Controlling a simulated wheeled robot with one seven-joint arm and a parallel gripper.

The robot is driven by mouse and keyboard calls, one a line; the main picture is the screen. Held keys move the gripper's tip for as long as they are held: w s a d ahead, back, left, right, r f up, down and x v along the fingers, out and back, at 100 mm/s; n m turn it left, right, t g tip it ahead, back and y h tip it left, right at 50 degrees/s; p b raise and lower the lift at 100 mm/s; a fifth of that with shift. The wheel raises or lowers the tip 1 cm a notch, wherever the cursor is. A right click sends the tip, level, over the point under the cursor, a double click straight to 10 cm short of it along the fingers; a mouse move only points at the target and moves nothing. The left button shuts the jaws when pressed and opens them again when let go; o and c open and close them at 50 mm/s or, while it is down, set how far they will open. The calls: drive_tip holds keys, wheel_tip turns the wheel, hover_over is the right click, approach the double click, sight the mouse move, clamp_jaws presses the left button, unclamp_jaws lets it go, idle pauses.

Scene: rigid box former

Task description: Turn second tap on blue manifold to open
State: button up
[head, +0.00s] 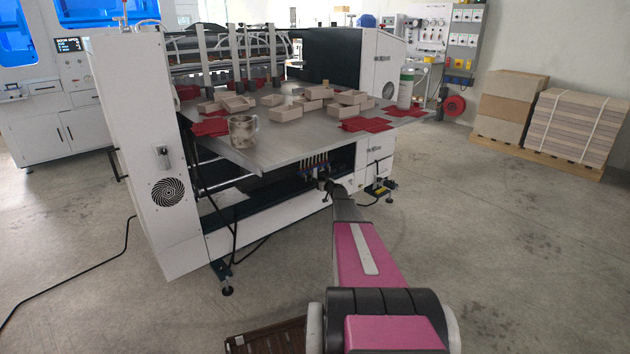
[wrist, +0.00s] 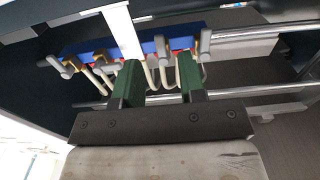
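The blue manifold (wrist: 140,47) runs across the top of the wrist view, with several grey-handled taps and cream hoses. Tap handles show at the far left (wrist: 59,67), left of the white post (wrist: 106,62), between my fingers in the picture (wrist: 163,46) and at the right (wrist: 204,43). The handles do not all point the same way. My gripper (wrist: 158,75) is open, its two green fingers apart, just below the manifold; I cannot tell whether they touch a tap. In the head view, the manifold is small under the table (head: 308,173), and my arm partly hides the gripper.
A white post (wrist: 123,32) crosses in front of the manifold. Metal rails (wrist: 262,30) run at the right, with hoses hanging below the taps. The machine table (head: 250,155) overhangs this space and bears boxes, red sheets and a mug (head: 243,132). Open floor lies to the right.

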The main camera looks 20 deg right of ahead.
drive_tip(key=v, duration=0.7)
drive_tip(key=shift+s, duration=0.15)
drive_tip(key=s+a+r+g+y, duration=0.1)
drive_tip(key=s+a+r+g, duration=0.3)
drive_tip(key=s+a, duration=1)
drive_tip(key=s+a+r+g+y, duration=0.15)
drive_tip(key=s+a+g, duration=0.45)
drive_tip(key=s+a, duration=0.8)
drive_tip(key=s+a+r+m+g+h, duration=0.1)
drive_tip(key=s+a+g+h, duration=0.1)
drive_tip(key=s+a, duration=0.55)
drive_tip(key=s+a+r+g+h, duration=0.1)
drive_tip(key=s+a+g, duration=0.3)
drive_tip(key=s, duration=0.6)
drive_tip(key=s+r+m+h, duration=0.1)
drive_tip(key=s+r+h, duration=0.1)
drive_tip(key=s, duration=0.6)
drive_tip(key=s+r+m+g+h, duration=0.1)
drive_tip(key=s+r+m+h, duration=0.1)
drive_tip(key=s, duration=0.6)
drive_tip(key=shift+s+a+h, duration=0.2)
drive_tip(key=shift+a+h, duration=0.2)
drive_tip(key=shift+h, duration=0.45)
